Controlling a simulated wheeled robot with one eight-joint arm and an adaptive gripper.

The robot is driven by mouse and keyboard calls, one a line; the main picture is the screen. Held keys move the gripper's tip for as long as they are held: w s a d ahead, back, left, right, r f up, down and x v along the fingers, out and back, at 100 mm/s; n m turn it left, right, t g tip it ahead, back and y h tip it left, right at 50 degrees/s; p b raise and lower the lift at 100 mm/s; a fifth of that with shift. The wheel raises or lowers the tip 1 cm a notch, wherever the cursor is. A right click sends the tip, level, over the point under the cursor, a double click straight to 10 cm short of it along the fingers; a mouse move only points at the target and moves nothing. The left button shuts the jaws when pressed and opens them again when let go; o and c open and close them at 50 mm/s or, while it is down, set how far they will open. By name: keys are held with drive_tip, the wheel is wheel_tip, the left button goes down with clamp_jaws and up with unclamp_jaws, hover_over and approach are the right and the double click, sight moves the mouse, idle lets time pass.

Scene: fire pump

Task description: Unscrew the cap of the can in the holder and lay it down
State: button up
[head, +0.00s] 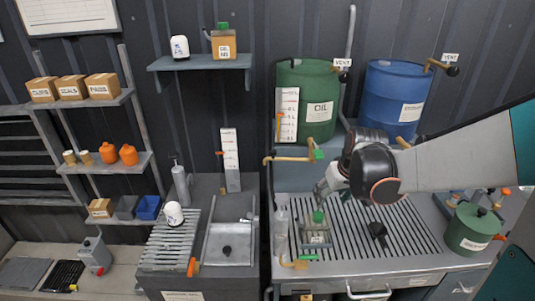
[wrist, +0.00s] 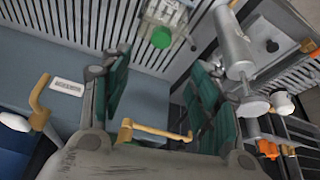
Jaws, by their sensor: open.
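The can (head: 317,238) stands upright in its holder (head: 304,247) on the slatted bench top, left of the bench's middle. Its green cap (head: 318,216) is on top of the can. In the wrist view the green cap (wrist: 161,38) shows beyond my fingertips, with the can and holder partly visible around it. My gripper (head: 322,192) is above the can and apart from the cap. In the wrist view my gripper (wrist: 155,75) has its two dark green finger pads wide apart, with nothing held between them.
A grey bottle (head: 281,232) stands just left of the holder. A brass tap (head: 298,263) is in front of it. A black-handled item (head: 377,231) lies on the slats to the right. The green oil drum (head: 307,98) and its brass tap are behind. Slats right of the holder are mostly bare.

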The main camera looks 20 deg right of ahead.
sight(318, 215)
drive_tip(key=b+x, duration=0.3)
drive_tip(key=x, duration=1)
drive_tip(key=shift+f+b, duration=0.35)
drive_tip(key=shift+f, duration=0.05)
drive_tip(key=c, duration=1.1)
drive_tip(key=n+y+b, duration=0.1)
drive_tip(key=n, duration=0.3)
drive_tip(key=shift+n+y, duration=0.3)
drive_tip(key=shift+y, duration=0.1)
